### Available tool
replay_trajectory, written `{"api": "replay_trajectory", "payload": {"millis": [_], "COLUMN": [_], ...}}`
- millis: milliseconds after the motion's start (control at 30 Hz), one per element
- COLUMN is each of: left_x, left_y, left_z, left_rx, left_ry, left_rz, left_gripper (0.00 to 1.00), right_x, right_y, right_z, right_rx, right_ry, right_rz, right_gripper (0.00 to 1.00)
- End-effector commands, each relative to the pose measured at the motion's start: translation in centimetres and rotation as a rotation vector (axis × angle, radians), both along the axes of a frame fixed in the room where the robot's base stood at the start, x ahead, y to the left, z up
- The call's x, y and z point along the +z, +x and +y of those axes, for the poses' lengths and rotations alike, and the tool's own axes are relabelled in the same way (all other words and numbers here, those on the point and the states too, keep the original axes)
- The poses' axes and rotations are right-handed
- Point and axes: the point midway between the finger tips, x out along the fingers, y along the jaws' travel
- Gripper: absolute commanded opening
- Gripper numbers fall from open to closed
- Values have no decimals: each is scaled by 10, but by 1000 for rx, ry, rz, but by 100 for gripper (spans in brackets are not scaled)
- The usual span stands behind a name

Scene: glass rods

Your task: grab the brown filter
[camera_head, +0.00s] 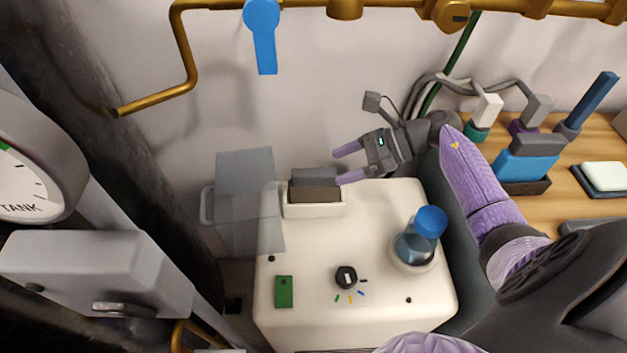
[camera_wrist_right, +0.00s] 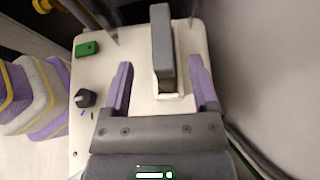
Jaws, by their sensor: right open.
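The brown filter (camera_head: 315,194) is a dark brown block with a grey upper part. It sits upright in a white slot at the back left of the white machine (camera_head: 320,245). My right gripper (camera_head: 347,163) is open, with its purple fingers pointing left toward the filter from its right side. In the right wrist view, the open fingers (camera_wrist_right: 160,64) are on either side of the grey-looking block (camera_wrist_right: 162,50), with gaps on both sides. I cannot tell exactly how far the fingertips reach along it. My left gripper is not visible.
A clear panel (camera_head: 245,200) stands at the machine's left. A blue-capped bottle (camera_head: 418,240), black knob (camera_head: 346,277) and green block (camera_head: 284,291) are on the machine. A brass pipe (camera_head: 400,3) runs along the wall. A wooden table (camera_head: 550,205) at right holds several items.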

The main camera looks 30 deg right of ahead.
Motion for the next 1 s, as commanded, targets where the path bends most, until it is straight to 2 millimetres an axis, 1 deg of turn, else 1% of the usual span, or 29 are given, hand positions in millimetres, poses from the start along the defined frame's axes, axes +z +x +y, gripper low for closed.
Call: {"api": "replay_trajectory", "payload": {"millis": [100, 200, 300, 500, 667, 700, 867, 1000], "left_x": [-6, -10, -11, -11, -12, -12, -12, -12], "left_y": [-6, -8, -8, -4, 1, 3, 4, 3], "left_z": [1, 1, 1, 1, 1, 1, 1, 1], "left_rx": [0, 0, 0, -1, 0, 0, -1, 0], "left_ry": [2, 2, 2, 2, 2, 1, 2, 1], "left_rz": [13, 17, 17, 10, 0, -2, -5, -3], "left_gripper": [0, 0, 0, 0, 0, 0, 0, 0], "right_x": [-11, -19, -22, -21, -21, -21, -21, -21], "right_y": [13, 23, 27, 27, 27, 27, 27, 27], "right_z": [19, 33, 40, 40, 40, 40, 40, 40], "right_rx": [2, 2, 0, 0, 0, 0, 0, 0], "right_ry": [4, 3, 2, 0, 0, 0, 0, 0], "right_rz": [-1, -1, 1, 0, 0, 0, 0, 0], "right_gripper": [76, 76, 76, 76, 43, 34, 0, 0]}}
